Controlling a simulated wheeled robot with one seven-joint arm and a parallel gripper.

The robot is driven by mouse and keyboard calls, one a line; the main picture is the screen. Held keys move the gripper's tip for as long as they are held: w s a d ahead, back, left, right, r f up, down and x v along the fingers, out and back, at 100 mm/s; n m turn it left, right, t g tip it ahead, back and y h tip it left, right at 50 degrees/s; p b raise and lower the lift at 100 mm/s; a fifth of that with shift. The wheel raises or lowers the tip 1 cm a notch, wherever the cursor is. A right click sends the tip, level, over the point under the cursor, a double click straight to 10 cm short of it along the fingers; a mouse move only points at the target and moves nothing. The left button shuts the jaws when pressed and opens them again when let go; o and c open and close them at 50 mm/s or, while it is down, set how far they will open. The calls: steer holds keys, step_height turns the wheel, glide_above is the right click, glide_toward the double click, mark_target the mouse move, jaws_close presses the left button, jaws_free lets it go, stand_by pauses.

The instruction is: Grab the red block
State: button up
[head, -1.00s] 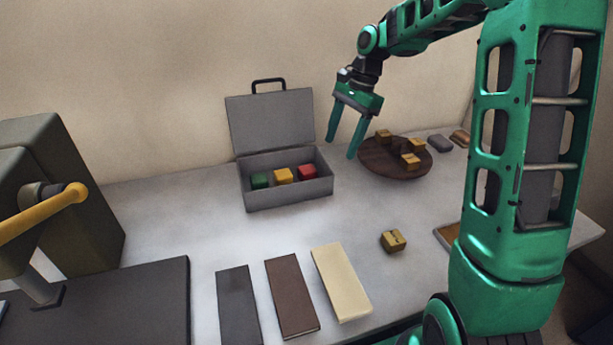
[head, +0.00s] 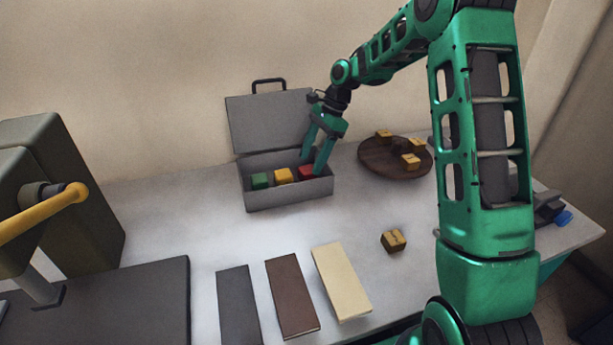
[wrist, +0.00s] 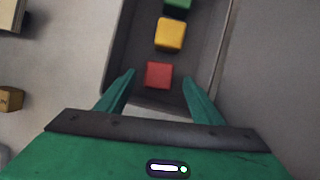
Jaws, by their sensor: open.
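The red block (head: 306,172) lies at the right end of the open grey case (head: 288,196), and my gripper partly covers it in the head view. In the wrist view the red block (wrist: 158,75) shows just beyond and between the fingertips. My gripper (head: 311,164) is open, with its fingers reaching down over the case's right end. The wrist view shows the two fingers (wrist: 158,77) apart, with nothing held between them.
A yellow block (head: 283,175) and a green block (head: 260,180) sit left of the red one in the case. The raised lid (head: 268,122) stands behind. A round brown board (head: 378,167) with small wooden blocks is at the right.

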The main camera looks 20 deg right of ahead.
mark_target(308, 168)
steer(key=x, duration=0.5)
steer(key=shift+d, duration=0.15)
steer(key=shift+c, duration=0.2)
steer(key=c, duration=1.1)
steer(key=shift+c, duration=0.2)
